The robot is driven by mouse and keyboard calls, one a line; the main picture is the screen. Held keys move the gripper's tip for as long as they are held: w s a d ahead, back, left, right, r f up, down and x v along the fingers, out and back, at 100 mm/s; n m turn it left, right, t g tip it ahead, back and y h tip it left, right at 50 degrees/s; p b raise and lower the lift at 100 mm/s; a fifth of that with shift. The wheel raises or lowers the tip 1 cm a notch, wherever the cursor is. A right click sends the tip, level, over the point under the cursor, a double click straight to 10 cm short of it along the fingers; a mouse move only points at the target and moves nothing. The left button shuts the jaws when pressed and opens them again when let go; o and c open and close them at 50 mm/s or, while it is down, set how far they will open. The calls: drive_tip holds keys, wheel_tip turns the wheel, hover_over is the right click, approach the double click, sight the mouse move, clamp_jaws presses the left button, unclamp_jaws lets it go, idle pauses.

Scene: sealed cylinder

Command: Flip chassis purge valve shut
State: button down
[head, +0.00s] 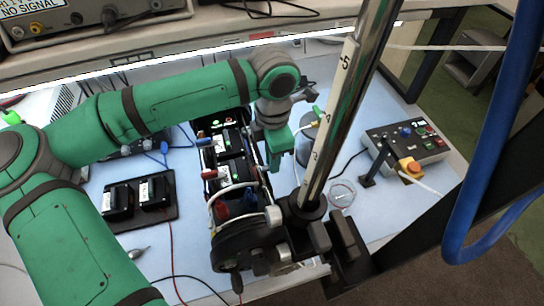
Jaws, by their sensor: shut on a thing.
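My gripper (274,160) points down at the right side of the black chassis (232,150), left of a grey cylinder (304,148). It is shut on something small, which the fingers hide. The chassis holds black modules with white labels, red and blue fittings and pale hoses along its front. I cannot make out the chassis purge valve or its handle position; the gripper covers that spot. A green handle (317,111) shows on top of the cylinder, apart from the gripper.
A metal post (345,90) rises just right of the gripper. A control box (408,140) with an orange-yellow button stands right, a clear dish (342,192) nearer. A black tray (167,211) with two modules lies left. A shelf edge (180,55) overhangs behind.

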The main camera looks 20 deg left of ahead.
idle(0.5)
drive_tip(key=c, duration=1.8)
unclamp_jaws()
drive_tip(key=shift+r, duration=0.1)
wheel_tip(320, 180, up, 11)
drive_tip(key=shift+f, duration=0.2)
drive_tip(key=shift+s+a, duration=0.1)
